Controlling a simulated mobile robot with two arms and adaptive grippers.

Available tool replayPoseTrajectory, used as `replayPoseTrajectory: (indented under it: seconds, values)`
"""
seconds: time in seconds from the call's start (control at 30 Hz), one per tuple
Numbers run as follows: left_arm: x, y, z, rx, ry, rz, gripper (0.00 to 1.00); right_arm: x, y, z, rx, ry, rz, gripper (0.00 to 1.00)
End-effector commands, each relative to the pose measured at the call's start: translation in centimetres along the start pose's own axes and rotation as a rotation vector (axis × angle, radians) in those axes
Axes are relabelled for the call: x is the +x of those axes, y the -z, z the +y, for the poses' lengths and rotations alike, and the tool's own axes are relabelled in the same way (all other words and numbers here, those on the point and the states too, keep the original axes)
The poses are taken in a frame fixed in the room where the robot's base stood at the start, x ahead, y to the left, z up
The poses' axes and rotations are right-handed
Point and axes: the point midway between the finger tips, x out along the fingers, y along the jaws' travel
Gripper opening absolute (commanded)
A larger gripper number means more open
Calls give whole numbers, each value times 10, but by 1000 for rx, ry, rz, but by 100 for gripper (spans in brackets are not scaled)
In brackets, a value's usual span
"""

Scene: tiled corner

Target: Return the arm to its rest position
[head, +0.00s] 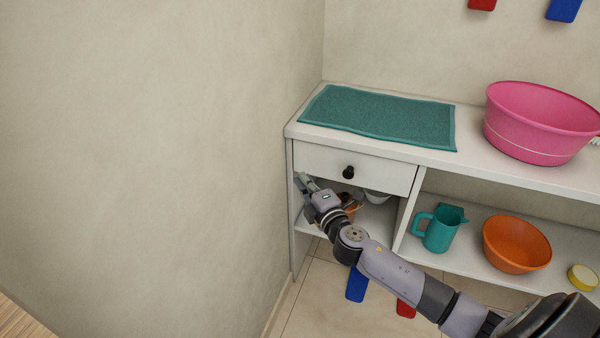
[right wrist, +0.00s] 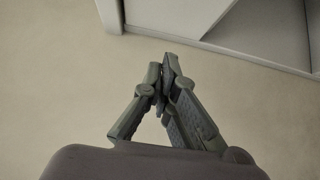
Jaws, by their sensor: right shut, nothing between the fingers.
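My right arm (head: 395,272) comes in from the lower right of the head view and reaches to the left end of the white cabinet. My right gripper (head: 303,181) is just in front of the cabinet's left edge, below the drawer's height at its left part. In the right wrist view the gripper (right wrist: 167,75) has its fingertips together with nothing between them. The wall lies behind the fingers there, and a white cabinet edge (right wrist: 160,15) shows above. My left gripper is not in view.
The white cabinet (head: 470,165) carries a teal mat (head: 380,115) and a pink basin (head: 540,125). Its drawer (head: 380,172) is shut. The lower shelf holds a teal pitcher (head: 441,232), an orange bowl (head: 516,244) and a yellow-lidded container (head: 582,278). A bare wall (head: 150,130) stands left.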

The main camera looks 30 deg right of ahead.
Motion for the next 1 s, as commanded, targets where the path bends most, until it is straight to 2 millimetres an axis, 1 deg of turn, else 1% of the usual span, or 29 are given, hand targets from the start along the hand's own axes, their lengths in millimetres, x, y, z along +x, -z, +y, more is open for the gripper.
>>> replayPoseTrajectory:
  seconds: [0.03,0.2,0.3,0.4,0.53,0.73,0.77,0.87,0.97,1.0]
  values:
    - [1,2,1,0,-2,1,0,-8,0,-1,0,1,1,0]
    - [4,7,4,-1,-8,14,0,-36,1,-2,1,3,1,0]
    - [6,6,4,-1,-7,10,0,-51,1,-1,0,2,1,0]
    - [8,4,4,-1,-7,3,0,-61,1,-1,1,1,1,0]
    - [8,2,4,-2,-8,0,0,-68,1,0,0,0,1,0]
    - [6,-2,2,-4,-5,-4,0,-70,1,-2,9,4,-4,0]
    - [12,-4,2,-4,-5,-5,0,-72,0,-5,24,12,-13,0]
    - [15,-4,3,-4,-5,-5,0,-84,-5,-29,150,82,-90,0]
    - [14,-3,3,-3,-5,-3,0,-113,-9,-76,371,225,-234,0]
    - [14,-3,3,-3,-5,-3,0,-129,-8,-100,467,300,-302,0]
